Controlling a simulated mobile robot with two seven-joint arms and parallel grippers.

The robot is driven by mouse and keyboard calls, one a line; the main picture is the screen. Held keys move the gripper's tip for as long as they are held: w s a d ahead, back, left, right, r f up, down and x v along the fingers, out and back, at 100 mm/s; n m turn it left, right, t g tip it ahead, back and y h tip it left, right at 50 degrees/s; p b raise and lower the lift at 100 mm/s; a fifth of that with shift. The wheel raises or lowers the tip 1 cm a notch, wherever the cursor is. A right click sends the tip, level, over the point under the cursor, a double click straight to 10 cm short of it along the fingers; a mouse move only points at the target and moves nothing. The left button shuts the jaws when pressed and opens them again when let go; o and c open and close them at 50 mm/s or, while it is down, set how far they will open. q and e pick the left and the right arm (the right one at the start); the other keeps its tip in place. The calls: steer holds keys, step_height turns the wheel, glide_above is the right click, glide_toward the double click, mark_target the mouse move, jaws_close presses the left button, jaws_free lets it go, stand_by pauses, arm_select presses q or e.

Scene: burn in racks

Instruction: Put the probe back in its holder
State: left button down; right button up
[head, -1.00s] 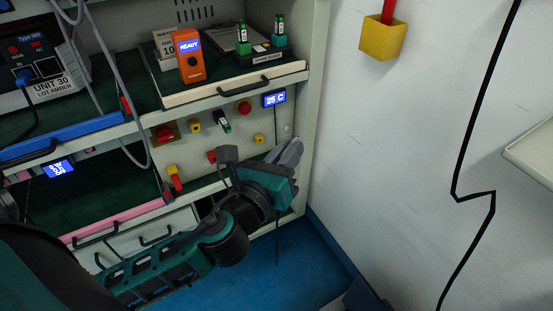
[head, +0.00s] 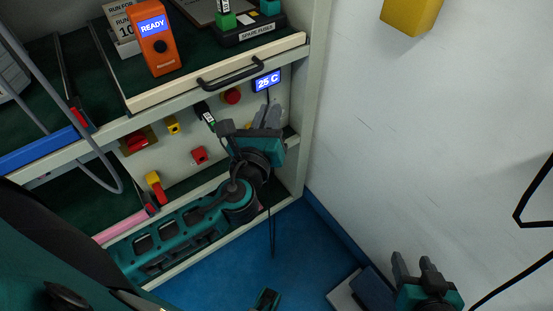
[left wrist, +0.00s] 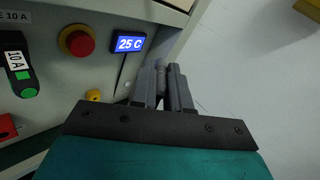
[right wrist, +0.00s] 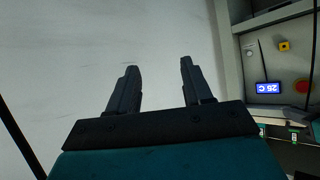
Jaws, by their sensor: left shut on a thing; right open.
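My left gripper (head: 268,112) is in front of the lower panel, just below the blue 25 C display (head: 267,81). It is shut on a thin dark thing, which looks like the probe; the fingers hide most of it. In the left wrist view the fingers (left wrist: 163,70) are close together, with the display just to their left. A thin black cable (head: 272,235) hangs below this gripper. I cannot tell for sure which part is the probe's holder. My right gripper (head: 411,262) is open and empty at the lower right; its parted fingers show in the right wrist view (right wrist: 158,70).
The panel carries a red button (head: 232,96), a green-tipped fuse handle (head: 205,113) and other switches. An orange READY meter (head: 156,45) stands on the shelf above. A yellow box (head: 412,14) is on the white wall. Open floor (head: 310,250) lies below.

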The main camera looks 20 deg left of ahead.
arm_select(q)
steer(key=w+f+n+g+y+b, duration=0.3)
steer(key=f+n+g+y+b, duration=0.5)
steer(key=f, duration=1)
steer(key=n+y+b, duration=0.1)
steer(key=y+b, duration=0.1)
steer(key=y, duration=0.2)
steer(key=shift+w+d+f+n+g, duration=0.15)
steer(key=shift+d+n+g, duration=0.15)
steer(key=shift+n, duration=0.1)
steer(key=p+x, duration=0.1)
steer(key=x, duration=0.4)
steer(key=shift+w+a, duration=0.15)
steer(key=shift+a, duration=0.1)
